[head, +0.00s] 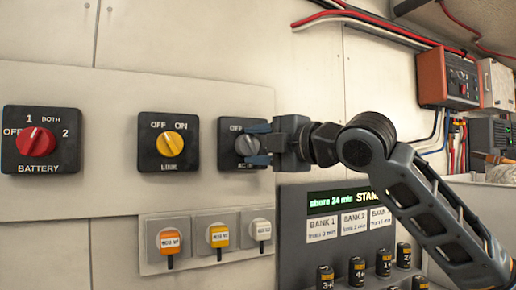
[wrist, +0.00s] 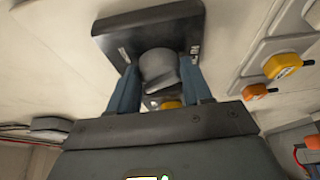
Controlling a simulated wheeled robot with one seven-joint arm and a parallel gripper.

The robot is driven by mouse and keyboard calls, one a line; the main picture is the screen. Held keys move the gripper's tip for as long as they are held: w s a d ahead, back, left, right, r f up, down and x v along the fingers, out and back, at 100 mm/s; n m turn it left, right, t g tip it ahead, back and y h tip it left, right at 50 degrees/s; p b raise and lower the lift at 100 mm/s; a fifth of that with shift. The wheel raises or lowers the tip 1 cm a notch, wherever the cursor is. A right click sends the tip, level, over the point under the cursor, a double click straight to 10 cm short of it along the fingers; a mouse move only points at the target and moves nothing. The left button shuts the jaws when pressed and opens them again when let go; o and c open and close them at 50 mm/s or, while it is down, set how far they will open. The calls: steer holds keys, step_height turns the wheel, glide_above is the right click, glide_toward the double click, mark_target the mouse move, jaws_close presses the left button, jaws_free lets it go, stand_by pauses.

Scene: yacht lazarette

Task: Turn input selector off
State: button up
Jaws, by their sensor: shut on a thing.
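The grey-knobbed selector (head: 247,144) sits on a black square plate at the right end of the wall panel. Its upper label reads "OFF"; the lower label is partly hidden and looks like "AC IN". My gripper (head: 258,144) reaches in from the right, with its blue fingers shut on the grey knob. In the wrist view the knob (wrist: 158,69) is between my two blue fingers (wrist: 158,88), below the plate (wrist: 150,27). The fingers hide part of the plate, and I cannot tell the knob's exact pointing direction.
To the left are the yellow LINK switch (head: 170,144) and the red BATTERY switch (head: 38,141). Below are several small tagged switches (head: 219,236). A display box (head: 290,210) stands below my arm. A red and black unit (head: 447,78) hangs at upper right.

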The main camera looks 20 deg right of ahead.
stand_by(0.4)
steer(key=o, duration=1)
steer(key=shift+o, duration=0.2)
steer(key=b+v, duration=0.1)
steer(key=v, duration=0.6)
steer(key=shift+s, duration=0.4)
steer(key=shift+d, duration=0.15)
